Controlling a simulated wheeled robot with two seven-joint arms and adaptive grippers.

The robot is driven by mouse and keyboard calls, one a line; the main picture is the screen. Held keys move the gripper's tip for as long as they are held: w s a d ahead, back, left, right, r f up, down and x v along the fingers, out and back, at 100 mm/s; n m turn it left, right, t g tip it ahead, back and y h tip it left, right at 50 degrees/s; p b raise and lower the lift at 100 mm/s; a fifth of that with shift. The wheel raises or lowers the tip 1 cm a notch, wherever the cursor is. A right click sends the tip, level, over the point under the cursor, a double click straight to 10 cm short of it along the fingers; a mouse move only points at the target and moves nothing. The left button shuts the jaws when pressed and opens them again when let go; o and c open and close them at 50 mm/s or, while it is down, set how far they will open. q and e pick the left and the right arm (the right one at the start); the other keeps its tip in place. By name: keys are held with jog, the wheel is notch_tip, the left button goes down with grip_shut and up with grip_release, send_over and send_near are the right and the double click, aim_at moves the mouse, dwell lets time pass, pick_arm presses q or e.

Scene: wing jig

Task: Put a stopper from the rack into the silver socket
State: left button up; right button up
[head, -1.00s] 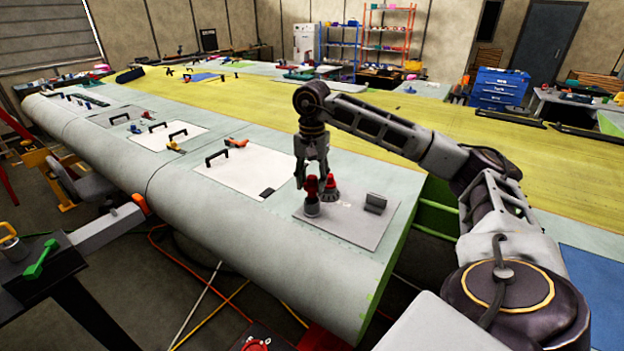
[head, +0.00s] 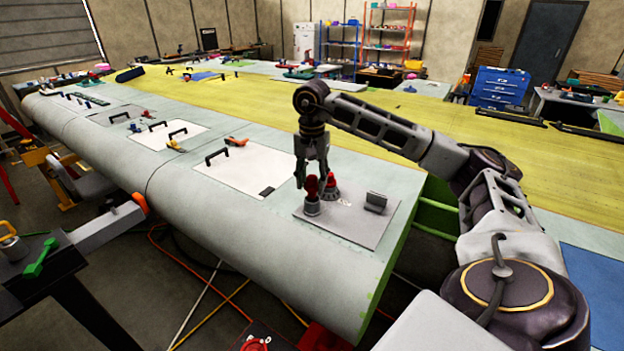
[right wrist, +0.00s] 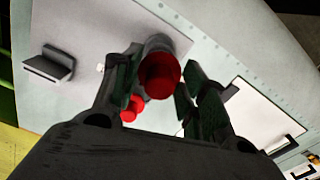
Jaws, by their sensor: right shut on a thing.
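My right gripper (head: 311,178) reaches down over a grey plate on the wing. It is shut on a red stopper (head: 312,188). In the right wrist view the red top of this stopper (right wrist: 160,75) shows between the dark fingers. The silver socket (head: 312,208) is a short grey cylinder directly under the stopper. I cannot tell how deep the stopper sits in it. A second red stopper (head: 331,188) stands just to the right, and it also shows in the right wrist view (right wrist: 130,107). I cannot make out the rack. My left gripper is not in view.
The grey plate (head: 355,230) has an upright dark bracket (head: 376,202) on its right. A white panel (head: 245,172) with a black handle and an orange tool (head: 236,142) lies to the left.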

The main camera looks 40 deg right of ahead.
aim_at(312, 188)
jog(key=shift+f+b, duration=1.2)
jog(key=shift+f, duration=0.5)
dwell(1.5)
jog(key=o, duration=1.1)
jog(key=shift+r, duration=0.15)
jog(key=shift+r, duration=5.75)
jog(key=shift+r, duration=0.1)
